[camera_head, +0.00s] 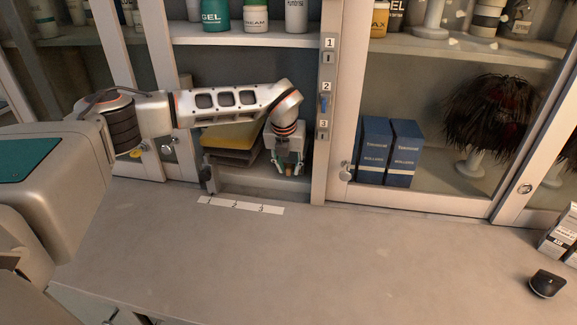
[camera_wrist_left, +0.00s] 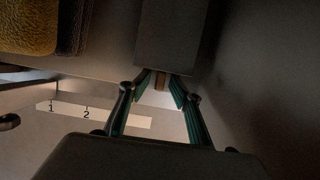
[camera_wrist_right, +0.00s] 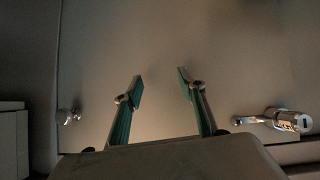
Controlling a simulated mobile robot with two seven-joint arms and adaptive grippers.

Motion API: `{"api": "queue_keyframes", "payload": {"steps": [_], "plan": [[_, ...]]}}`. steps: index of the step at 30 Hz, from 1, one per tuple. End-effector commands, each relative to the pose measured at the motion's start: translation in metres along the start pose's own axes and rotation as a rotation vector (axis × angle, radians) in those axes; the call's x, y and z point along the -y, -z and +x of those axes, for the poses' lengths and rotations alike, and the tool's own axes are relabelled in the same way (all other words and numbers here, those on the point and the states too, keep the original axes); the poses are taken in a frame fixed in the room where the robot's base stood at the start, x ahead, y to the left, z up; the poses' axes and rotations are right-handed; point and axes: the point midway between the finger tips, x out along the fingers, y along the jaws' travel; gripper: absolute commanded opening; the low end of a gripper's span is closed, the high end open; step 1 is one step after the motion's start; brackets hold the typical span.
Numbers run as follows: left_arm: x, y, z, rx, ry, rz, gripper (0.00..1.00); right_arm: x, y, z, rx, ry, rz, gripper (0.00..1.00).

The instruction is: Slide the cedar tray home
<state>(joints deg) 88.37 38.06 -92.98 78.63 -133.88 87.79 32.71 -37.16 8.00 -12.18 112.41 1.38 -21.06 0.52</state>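My left gripper (camera_head: 288,169) reaches into the open cupboard bay low in the head view, fingers pointing down and apart. In the left wrist view its fingers (camera_wrist_left: 161,83) tilt inward with a small brown piece (camera_wrist_left: 160,81) between their tips; I cannot tell whether they touch it. A dark block (camera_wrist_left: 168,35) lies just beyond the tips. Brown flat pieces (camera_head: 229,157) with a yellow one (camera_head: 236,136) on top stand left of the gripper; I cannot tell which is the cedar tray. My right gripper (camera_wrist_right: 160,74) is open and empty, outside the head view.
A label strip numbered 1 to 3 (camera_head: 240,205) lies on the counter (camera_head: 290,260) before the bay. Blue boxes (camera_head: 390,152) stand right of the numbered post (camera_head: 326,110). A black mouse-like object (camera_head: 546,284) sits at right. The right wrist faces a panel with a knob (camera_wrist_right: 68,116).

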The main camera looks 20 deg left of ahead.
Motion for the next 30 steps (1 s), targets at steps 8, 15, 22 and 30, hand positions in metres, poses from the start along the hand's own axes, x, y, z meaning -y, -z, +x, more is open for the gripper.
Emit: {"api": "queue_keyframes", "payload": {"steps": [8, 15, 22, 30], "plan": [[0.000, -0.004, -0.013, 0.008, 0.001, 0.000, 0.32, -0.002, 0.012, -0.005, -0.009, -0.002, -0.002, 0.40], [0.000, -0.002, -0.021, 0.004, 0.001, 0.000, 0.32, -0.004, 0.022, -0.009, -0.015, -0.004, -0.003, 0.40], [0.000, -0.001, -0.031, 0.002, 0.001, 0.000, 0.32, -0.006, 0.031, -0.013, -0.020, -0.006, -0.004, 0.40], [0.000, -0.001, -0.043, 0.001, 0.001, 0.001, 0.32, -0.008, 0.041, -0.019, -0.025, -0.007, -0.005, 0.40]]}}
